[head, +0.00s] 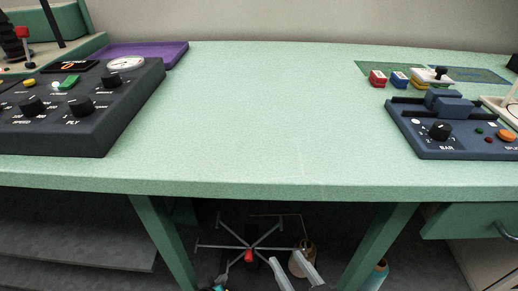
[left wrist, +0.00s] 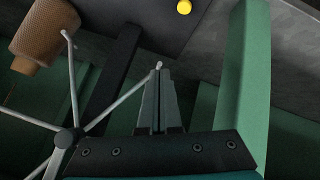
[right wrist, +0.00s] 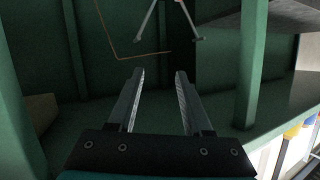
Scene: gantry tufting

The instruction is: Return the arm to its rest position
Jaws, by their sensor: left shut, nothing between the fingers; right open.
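My left gripper (left wrist: 158,75) shows in the left wrist view with its two fingers together and nothing between them. It is below the bench, beside the grey-armed yarn stand (left wrist: 66,138), whose thin rods reach close to the fingertips. My right gripper (right wrist: 159,74) shows in the right wrist view with its fingers apart and empty. Part of a grey-armed stand (right wrist: 170,12) is beyond it at the top. In the head view, pale grey finger-like bars show at the bottom edge, under the bench; I cannot tell which gripper they belong to.
The green bench top (head: 250,110) is clear in the middle. A dark control panel (head: 85,115) is at left, a blue one (head: 430,145) at right. Green legs (head: 378,245) frame the space below. A brown cone (left wrist: 44,35) and a green post (left wrist: 245,85) flank the left gripper.

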